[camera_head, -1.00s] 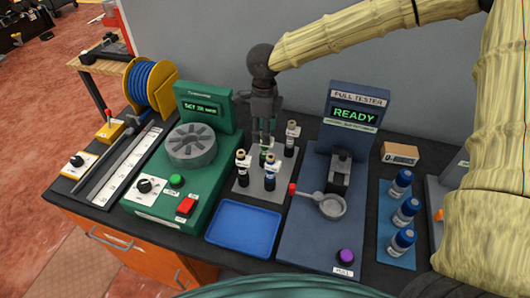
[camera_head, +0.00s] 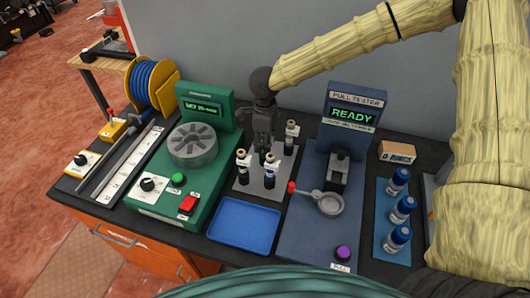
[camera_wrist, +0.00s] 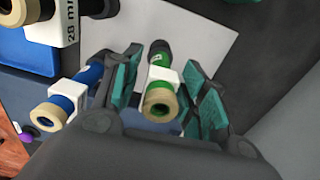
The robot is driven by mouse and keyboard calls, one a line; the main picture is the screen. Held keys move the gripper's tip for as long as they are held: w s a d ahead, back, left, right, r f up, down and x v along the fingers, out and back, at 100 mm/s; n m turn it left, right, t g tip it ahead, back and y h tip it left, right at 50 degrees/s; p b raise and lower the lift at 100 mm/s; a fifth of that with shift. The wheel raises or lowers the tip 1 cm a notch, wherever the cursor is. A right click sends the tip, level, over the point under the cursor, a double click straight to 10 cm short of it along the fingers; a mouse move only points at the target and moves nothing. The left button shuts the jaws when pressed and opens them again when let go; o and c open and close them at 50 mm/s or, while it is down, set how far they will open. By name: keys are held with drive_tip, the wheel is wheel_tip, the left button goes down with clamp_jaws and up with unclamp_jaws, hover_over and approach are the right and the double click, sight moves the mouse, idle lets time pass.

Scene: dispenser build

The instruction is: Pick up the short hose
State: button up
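Several short upright hoses stand on a grey plate (camera_head: 242,186) left of the pull tester. In the wrist view, a green hose (camera_wrist: 162,77) with a beige end and white tag stands between my fingers. A blue hose (camera_wrist: 76,87) is outside the left finger, and another hose (camera_wrist: 60,22) with a "28 mm" tag is at the upper left. My gripper (camera_wrist: 164,92) is open around the green hose, with gaps on both sides. In the head view my gripper (camera_head: 263,148) points down among the hoses and hides the green one. Which hose is the short one cannot be told.
A green machine (camera_head: 160,190) stands left, the blue pull tester (camera_head: 310,240), reading READY, right. A blue tray (camera_head: 243,226) lies empty in front. Blue-capped bottles (camera_head: 403,208) and an O-rings box (camera_head: 397,152) are at the right. Neighbouring hoses stand close to my fingers.

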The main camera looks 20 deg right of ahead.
clamp_jaws()
drive_tip(key=shift+r, duration=0.15)
